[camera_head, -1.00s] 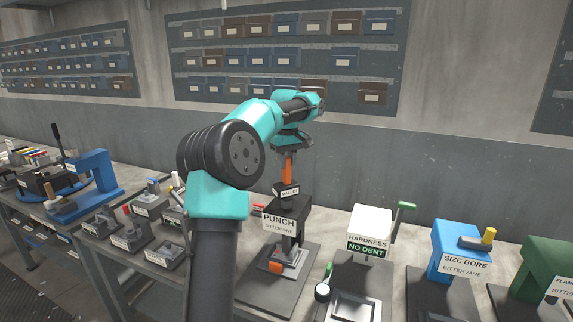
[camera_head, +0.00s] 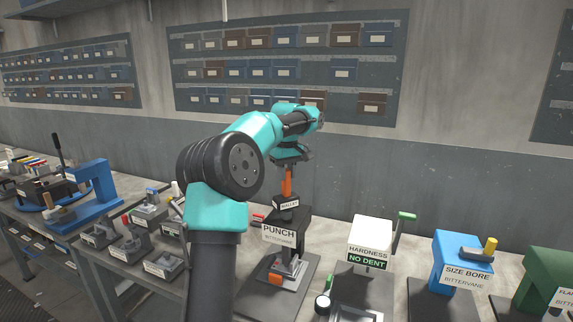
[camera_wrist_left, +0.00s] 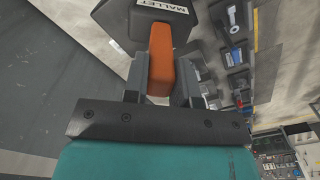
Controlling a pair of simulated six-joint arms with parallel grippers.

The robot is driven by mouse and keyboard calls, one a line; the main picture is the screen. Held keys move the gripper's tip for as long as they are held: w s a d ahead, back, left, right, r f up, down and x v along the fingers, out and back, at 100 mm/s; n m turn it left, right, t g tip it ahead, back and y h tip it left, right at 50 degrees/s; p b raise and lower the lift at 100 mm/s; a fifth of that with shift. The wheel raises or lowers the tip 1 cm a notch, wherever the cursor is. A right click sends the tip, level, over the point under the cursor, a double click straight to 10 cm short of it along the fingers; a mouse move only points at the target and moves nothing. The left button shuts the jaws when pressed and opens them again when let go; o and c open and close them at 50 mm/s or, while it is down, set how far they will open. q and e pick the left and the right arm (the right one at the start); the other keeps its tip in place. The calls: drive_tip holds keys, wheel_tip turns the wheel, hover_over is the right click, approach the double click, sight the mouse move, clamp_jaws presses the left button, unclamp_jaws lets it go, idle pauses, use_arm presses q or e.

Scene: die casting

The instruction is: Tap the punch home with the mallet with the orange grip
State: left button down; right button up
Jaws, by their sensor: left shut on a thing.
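The mallet has an orange grip (camera_head: 287,180) and a dark head (camera_head: 287,213) with a MALLET label. My left gripper (camera_head: 289,160) is shut on the orange grip and holds the mallet upright, head down, over the black punch stand (camera_head: 301,222) labelled PUNCH. In the head view I cannot tell whether the mallet head touches the stand's top. The left wrist view shows the gripper (camera_wrist_left: 165,82) on both sides of the grip, with the mallet head (camera_wrist_left: 150,20) beyond. The punch itself cannot be made out. A grey part with an orange piece (camera_head: 276,279) sits at the stand's base. My right gripper is out of view.
Right of the stand are a white hardness tester (camera_head: 369,236) reading NO DENT, a blue size bore stand (camera_head: 455,250) and a green stand (camera_head: 545,270). Small grey fixtures (camera_head: 130,248) and a blue press (camera_head: 92,190) stand left. Labelled bins line the wall behind.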

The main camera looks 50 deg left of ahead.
use_arm(q)
drive_tip(key=shift+f, duration=0.55)
drive_tip(key=shift+r, duration=2.3)
drive_tip(key=shift+r, duration=2.5)
drive_tip(key=shift+w+d, duration=0.1)
